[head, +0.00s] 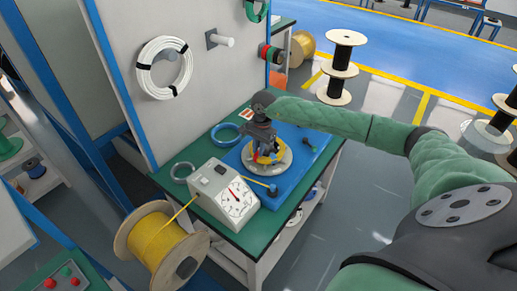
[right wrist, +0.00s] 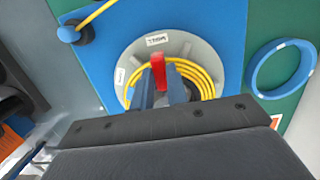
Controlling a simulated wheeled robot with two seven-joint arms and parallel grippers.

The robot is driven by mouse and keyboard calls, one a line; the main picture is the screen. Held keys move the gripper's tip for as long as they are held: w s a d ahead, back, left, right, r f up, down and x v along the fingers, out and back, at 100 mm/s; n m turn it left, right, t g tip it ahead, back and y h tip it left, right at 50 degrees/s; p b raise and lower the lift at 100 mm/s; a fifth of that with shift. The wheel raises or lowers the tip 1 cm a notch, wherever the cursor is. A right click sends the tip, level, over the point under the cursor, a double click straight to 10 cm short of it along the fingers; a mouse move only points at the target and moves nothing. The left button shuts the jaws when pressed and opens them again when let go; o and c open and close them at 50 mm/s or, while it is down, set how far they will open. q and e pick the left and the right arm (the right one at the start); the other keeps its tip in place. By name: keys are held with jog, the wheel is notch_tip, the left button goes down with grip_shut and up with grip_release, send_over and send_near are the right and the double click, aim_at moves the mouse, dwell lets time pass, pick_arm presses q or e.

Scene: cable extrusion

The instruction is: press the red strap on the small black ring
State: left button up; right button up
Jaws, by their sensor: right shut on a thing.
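My right gripper (head: 264,146) is above the round grey plate (head: 283,167) on the blue board, pointing down. In the right wrist view my right gripper (right wrist: 161,84) is shut on the red strap (right wrist: 158,72), which stands up between its fingertips. Yellow cable (right wrist: 205,72) lies coiled on the grey plate (right wrist: 135,56), around and behind the fingers. The strap's lower end is hidden by the gripper, so I cannot tell whether it touches the cable. I cannot make out a small black ring for certain. My left gripper is not in view.
A blue ring (head: 225,134) and a grey ring (head: 182,171) lie on the green table (head: 318,166). A white box with a dial (head: 236,200) stands at the front. A yellow cable spool (head: 158,248) is at the front left. A wall panel (head: 203,85) rises behind the table.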

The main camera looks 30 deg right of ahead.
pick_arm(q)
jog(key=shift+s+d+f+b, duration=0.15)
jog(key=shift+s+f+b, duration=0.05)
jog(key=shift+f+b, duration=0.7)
pick_arm(e)
jog(key=shift+s+f, duration=0.15)
jog(key=shift+f, duration=0.55)
jog(key=shift+a, duration=0.15)
grip_shut()
jog(key=o, duration=0.9)
grip_release()
jog(key=shift+c, duration=0.2)
pick_arm(q)
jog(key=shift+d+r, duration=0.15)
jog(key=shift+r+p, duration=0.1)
jog(key=shift+p, duration=0.2)
pick_arm(e)
jog(key=shift+r, duration=0.9)
jog(key=shift+r+p, duration=0.5)
jog(key=shift+r, duration=2.85)
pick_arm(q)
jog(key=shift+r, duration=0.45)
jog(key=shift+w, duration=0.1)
